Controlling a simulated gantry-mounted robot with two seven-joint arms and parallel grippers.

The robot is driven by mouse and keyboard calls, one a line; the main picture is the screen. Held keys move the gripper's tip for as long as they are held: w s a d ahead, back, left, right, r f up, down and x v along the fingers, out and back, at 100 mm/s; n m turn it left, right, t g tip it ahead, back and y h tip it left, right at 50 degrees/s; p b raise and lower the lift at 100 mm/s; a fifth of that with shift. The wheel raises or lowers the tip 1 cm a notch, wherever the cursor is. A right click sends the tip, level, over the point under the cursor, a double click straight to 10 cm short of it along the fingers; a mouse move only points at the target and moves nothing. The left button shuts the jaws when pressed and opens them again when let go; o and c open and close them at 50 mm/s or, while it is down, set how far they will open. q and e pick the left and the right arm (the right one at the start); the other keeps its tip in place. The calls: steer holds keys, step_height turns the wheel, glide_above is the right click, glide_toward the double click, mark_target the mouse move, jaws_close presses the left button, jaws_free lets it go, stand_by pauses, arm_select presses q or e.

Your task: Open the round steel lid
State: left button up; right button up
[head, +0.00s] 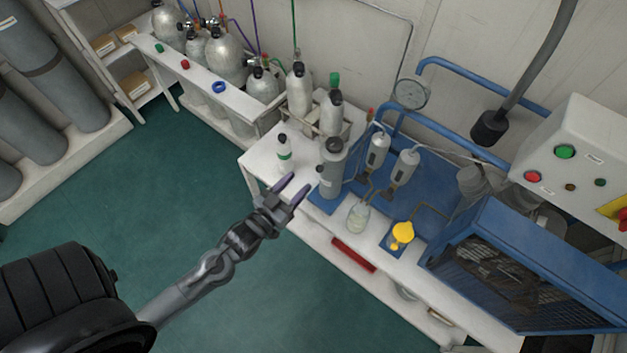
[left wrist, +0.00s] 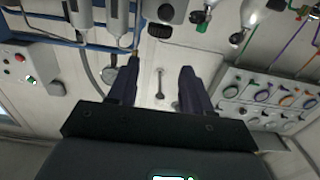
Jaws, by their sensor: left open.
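No part in view is clearly marked as the round steel lid. A grey upright cylinder (head: 333,168) with a round top stands on a blue mat at the bench edge. A rounded steel vessel (head: 472,180) sits farther right beside the blue box; I cannot tell which bears the lid. My left gripper (head: 295,188) is open and empty, to the left of the grey cylinder and apart from it in the picture. My right gripper is not in view.
A small white bottle (head: 284,152) stands just beyond my left gripper. A glass beaker (head: 358,216) and a yellow item (head: 402,233) are on the bench. A control box (head: 570,170) hangs at right. The green floor (head: 170,200) is open at left.

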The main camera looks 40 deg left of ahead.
arm_select(q)
steer(key=b, duration=0.3)
glide_toward(318, 171)
steer(key=w+b, duration=0.1)
steer(key=w, duration=0.6)
steer(key=w+a+b, duration=0.1)
steer(key=w, duration=0.3)
steer(key=shift+b, duration=0.3)
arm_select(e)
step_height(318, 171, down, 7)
arm_select(q)
steer(key=shift+c, duration=0.5)
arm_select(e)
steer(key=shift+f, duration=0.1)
arm_select(q)
jaws_close()
